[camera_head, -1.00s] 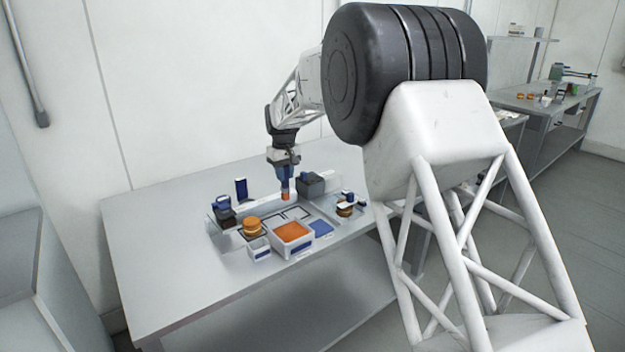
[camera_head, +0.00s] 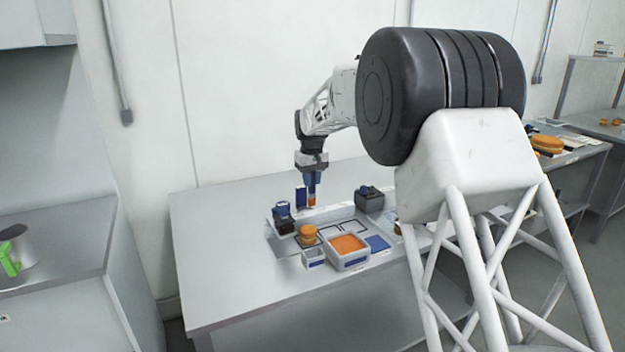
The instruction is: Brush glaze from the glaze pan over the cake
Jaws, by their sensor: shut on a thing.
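My gripper (camera_head: 312,178) points down and is shut on a blue brush (camera_head: 312,189) with an orange lower end. The brush appears to be held above the table, upright. The cake (camera_head: 308,231), a small orange-brown round, sits in front of and below the brush in the picture. The glaze pan (camera_head: 334,257), a white square pan filled with orange glaze, stands to the right of the cake and nearer the camera. A gap shows between the brush tip and the cake; the exact height is hard to judge.
A small white container (camera_head: 314,264) stands left of the pan, with a blue square (camera_head: 377,243) to its right. Dark boxes stand behind the cake at left (camera_head: 284,218) and right (camera_head: 369,200). My arm hides the table's right part. The table's left side is clear.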

